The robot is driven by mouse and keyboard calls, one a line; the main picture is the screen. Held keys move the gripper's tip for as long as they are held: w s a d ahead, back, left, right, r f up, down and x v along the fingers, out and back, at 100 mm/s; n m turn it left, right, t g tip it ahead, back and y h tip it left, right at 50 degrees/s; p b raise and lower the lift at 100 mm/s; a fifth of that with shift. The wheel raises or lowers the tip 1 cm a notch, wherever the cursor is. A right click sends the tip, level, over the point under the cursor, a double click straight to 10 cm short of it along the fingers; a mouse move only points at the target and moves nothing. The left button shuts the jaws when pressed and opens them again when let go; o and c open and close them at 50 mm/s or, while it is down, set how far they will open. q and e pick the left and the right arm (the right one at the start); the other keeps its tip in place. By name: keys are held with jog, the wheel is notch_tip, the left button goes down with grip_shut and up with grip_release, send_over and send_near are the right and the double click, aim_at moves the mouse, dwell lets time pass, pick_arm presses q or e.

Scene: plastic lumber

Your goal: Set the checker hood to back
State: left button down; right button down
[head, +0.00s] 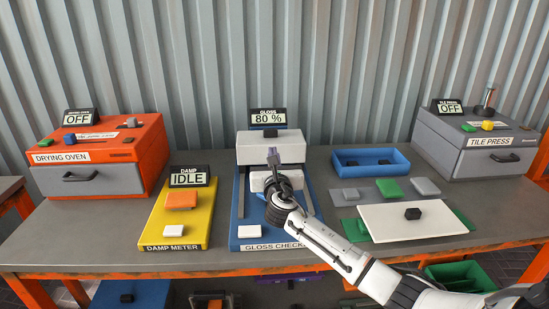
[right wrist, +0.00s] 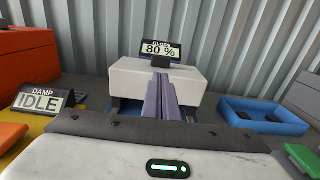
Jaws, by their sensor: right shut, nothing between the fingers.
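The gloss checker has a blue base (head: 238,215) with dark rails, and its display (head: 268,118) reads 80 %. Its white hood (head: 257,147) sits at the far end of the rails, just below the display; the hood also shows in the right wrist view (right wrist: 130,80). A smaller white part (head: 257,181) shows below the hood, partly hidden by my gripper. My right gripper (head: 272,156) is shut and empty, its fingers pointing at the hood's front; I cannot tell whether they touch it. The fingers also show in the right wrist view (right wrist: 160,92). My left gripper is not in view.
The yellow damp meter (head: 160,225), reading IDLE, stands left of the checker. Further left is the orange drying oven (head: 135,145). Right are a blue tray (head: 400,168), several sample plates, a white board (head: 440,217) and the grey tile press (head: 460,130).

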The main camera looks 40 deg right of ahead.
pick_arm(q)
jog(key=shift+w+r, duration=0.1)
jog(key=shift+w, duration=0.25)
pick_arm(e)
jog(key=shift+v, duration=1.2)
jog(key=shift+f, duration=0.1)
